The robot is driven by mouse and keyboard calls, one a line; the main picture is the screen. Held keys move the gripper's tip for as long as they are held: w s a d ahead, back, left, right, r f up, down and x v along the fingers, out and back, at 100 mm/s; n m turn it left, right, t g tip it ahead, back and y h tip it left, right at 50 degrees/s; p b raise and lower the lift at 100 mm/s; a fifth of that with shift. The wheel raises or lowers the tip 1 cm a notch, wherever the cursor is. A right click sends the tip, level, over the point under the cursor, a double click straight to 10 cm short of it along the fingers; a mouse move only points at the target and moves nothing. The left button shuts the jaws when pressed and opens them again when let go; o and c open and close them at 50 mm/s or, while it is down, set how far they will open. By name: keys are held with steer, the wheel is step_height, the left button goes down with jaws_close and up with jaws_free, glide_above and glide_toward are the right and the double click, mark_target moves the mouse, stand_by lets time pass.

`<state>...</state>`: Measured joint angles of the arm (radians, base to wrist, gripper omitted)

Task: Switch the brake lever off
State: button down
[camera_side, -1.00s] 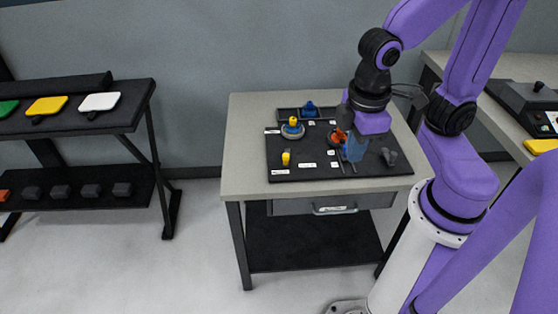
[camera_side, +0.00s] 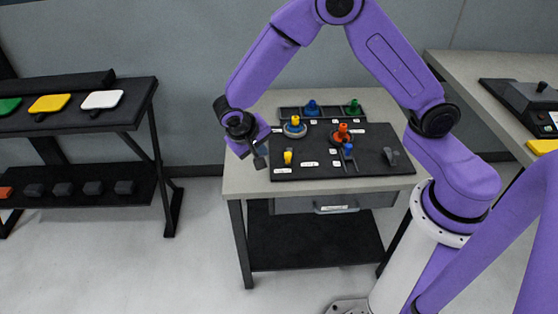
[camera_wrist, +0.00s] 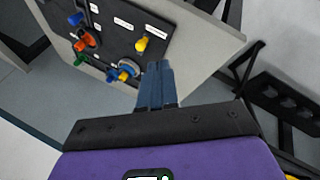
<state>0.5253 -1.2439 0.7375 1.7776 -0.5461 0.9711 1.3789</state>
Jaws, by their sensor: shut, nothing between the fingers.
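The black control panel (camera_side: 320,168) lies on a small table and carries several levers and knobs; its white labels are too small to read, so I cannot tell which one is the brake lever. A yellow lever (camera_side: 288,157) stands near the panel's front left corner; it also shows in the wrist view (camera_wrist: 142,44). A blue lever (camera_side: 348,151) and a grey lever (camera_side: 390,156) stand farther right. My gripper (camera_side: 262,160) is shut and empty, by the panel's left edge, left of the yellow lever. Its fingers (camera_wrist: 157,85) point toward the panel in the wrist view.
An orange-red knob (camera_side: 342,132) and a yellow knob on a round blue-and-white base (camera_side: 294,127) sit on the panel. Behind them are a blue knob (camera_side: 311,108) and a green knob (camera_side: 353,107). The table's front strip (camera_side: 310,187) is bare.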

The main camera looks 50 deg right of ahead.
steer(key=w+d+f+m+h, duration=0.1)
steer(key=w+d+f+m, duration=0.1)
steer(key=w+f+m, duration=0.2)
step_height(320, 180, down, 3)
steer(key=shift+w+d+f+h, duration=0.15)
steer(key=shift+w+d+h, duration=0.25)
steer(key=shift+w, duration=0.35)
glide_toward(280, 169)
steer(key=w+d+f, duration=0.1)
steer(key=w+f, duration=0.1)
steer(key=f, duration=0.1)
steer(key=w+d+f, duration=0.1)
steer(key=shift+w+d+f, duration=0.1)
steer(key=shift+d+f, duration=0.1)
steer(key=shift+d, duration=0.15)
steer(key=shift+s+d+r, duration=0.15)
steer(key=shift+s+d, duration=0.5)
steer(key=shift+d, duration=0.3)
steer(key=shift+s+d, duration=0.3)
steer(key=shift+d, duration=0.3)
steer(key=shift+s, duration=0.15)
